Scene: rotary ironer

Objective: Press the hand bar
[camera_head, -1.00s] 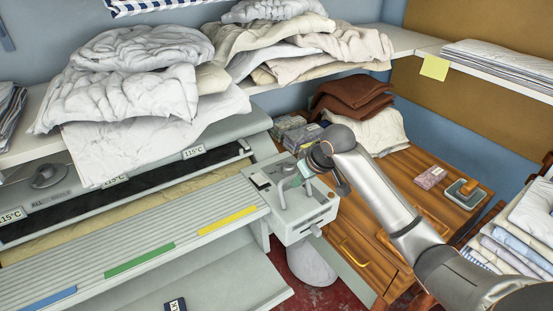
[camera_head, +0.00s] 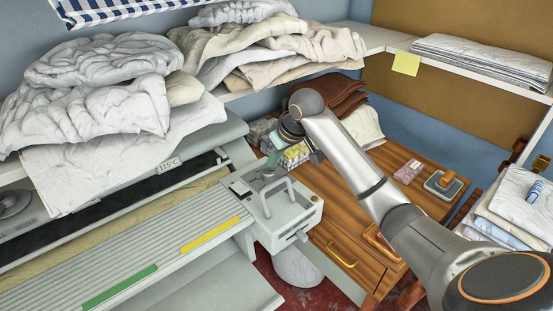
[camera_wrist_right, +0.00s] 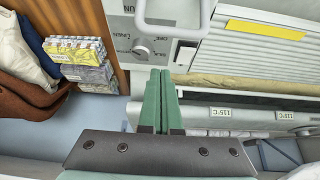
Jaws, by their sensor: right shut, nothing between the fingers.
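A pale looped hand bar (camera_head: 279,196) stands on the grey control box (camera_head: 285,228) at the right end of the ironer. It also shows at the top of the right wrist view (camera_wrist_right: 172,30), with a round dial (camera_wrist_right: 142,50) beside it. My right gripper (camera_head: 268,168) has green fingers, shut and empty, just behind the bar over the box's back part. In the right wrist view the closed fingers (camera_wrist_right: 162,74) point toward the box and appear apart from the bar. My left gripper is not in view.
The ironer's slatted front (camera_head: 150,255) carries yellow and green strips. Heaped laundry (camera_head: 110,110) lies on the shelf above. Small boxes (camera_wrist_right: 82,55) and brown folded cloth (camera_head: 333,92) sit behind the box, near my right arm. A wooden cabinet (camera_head: 350,225) stands to the right.

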